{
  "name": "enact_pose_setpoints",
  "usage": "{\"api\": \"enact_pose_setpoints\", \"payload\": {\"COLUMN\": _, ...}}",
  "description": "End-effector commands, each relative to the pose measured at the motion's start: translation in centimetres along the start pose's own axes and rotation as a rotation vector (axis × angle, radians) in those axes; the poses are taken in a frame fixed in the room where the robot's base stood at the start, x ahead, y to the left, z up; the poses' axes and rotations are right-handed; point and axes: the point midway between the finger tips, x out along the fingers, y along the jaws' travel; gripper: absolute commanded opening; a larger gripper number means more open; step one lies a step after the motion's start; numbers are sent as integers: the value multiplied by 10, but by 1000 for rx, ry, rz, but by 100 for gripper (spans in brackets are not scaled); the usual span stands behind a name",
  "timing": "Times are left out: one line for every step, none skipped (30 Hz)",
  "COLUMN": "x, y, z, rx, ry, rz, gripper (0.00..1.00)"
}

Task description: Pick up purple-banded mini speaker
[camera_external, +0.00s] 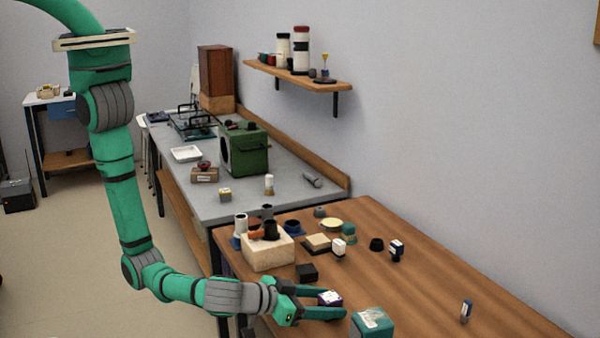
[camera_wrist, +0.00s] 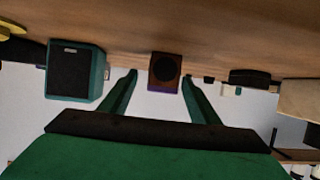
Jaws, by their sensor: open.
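The mini speaker (camera_wrist: 164,72) shows in the middle of the wrist view as a small brown box with a round dark driver and a purple strip along its lower edge. In the external view the same speaker (camera_external: 329,298) is small, dark purple with a pale top, on the wooden table (camera_external: 440,290). My gripper (camera_external: 336,304) reaches in low from the left, with its two green fingers open on either side of the speaker. In the wrist view the gripper (camera_wrist: 160,80) frames the speaker with gaps. I cannot tell how deep it sits between the fingers.
A teal box speaker (camera_external: 372,322) stands close to one finger; it also shows in the wrist view (camera_wrist: 75,70). A small black box (camera_external: 307,272) and a cream crate (camera_external: 268,252) lie on the other side. The table's right part is mostly clear.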

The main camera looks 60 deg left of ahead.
Motion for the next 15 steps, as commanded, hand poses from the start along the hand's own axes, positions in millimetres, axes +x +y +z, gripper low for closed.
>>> {"api": "enact_pose_setpoints", "payload": {"x": 3, "y": 0, "z": 0, "rx": 0, "ry": 0, "rz": 0, "gripper": 56}}
{"api": "enact_pose_setpoints", "payload": {"x": 5, "y": 0, "z": 0, "rx": 0, "ry": 0, "rz": 0, "gripper": 56}}
{"api": "enact_pose_setpoints", "payload": {"x": 6, "y": 0, "z": 0, "rx": -1, "ry": 0, "rz": -1, "gripper": 56}}
{"api": "enact_pose_setpoints", "payload": {"x": 8, "y": -1, "z": 0, "rx": -1, "ry": 0, "rz": -1, "gripper": 56}}
{"api": "enact_pose_setpoints", "payload": {"x": 10, "y": -1, "z": -1, "rx": -1, "ry": 0, "rz": -1, "gripper": 56}}
{"api": "enact_pose_setpoints", "payload": {"x": 15, "y": -2, "z": -1, "rx": 0, "ry": 0, "rz": -1, "gripper": 56}}
{"api": "enact_pose_setpoints", "payload": {"x": 18, "y": -2, "z": -1, "rx": 0, "ry": 0, "rz": -1, "gripper": 56}}
{"api": "enact_pose_setpoints", "payload": {"x": 23, "y": -3, "z": -1, "rx": 0, "ry": -1, "rz": -2, "gripper": 56}}
{"api": "enact_pose_setpoints", "payload": {"x": 29, "y": -3, "z": -1, "rx": 0, "ry": -1, "rz": -1, "gripper": 56}}
{"api": "enact_pose_setpoints", "payload": {"x": 33, "y": -4, "z": -1, "rx": 0, "ry": -1, "rz": -1, "gripper": 56}}
{"api": "enact_pose_setpoints", "payload": {"x": 38, "y": -5, "z": -2, "rx": -1, "ry": -1, "rz": -1, "gripper": 56}}
{"api": "enact_pose_setpoints", "payload": {"x": 43, "y": -4, "z": -2, "rx": 0, "ry": -1, "rz": 0, "gripper": 56}}
{"api": "enact_pose_setpoints", "payload": {"x": 46, "y": -4, "z": -1, "rx": 1, "ry": -1, "rz": 0, "gripper": 56}}
{"api": "enact_pose_setpoints", "payload": {"x": 49, "y": -4, "z": -1, "rx": 1, "ry": -1, "rz": 0, "gripper": 56}}
{"api": "enact_pose_setpoints", "payload": {"x": 53, "y": -4, "z": -1, "rx": 0, "ry": -1, "rz": -1, "gripper": 56}}
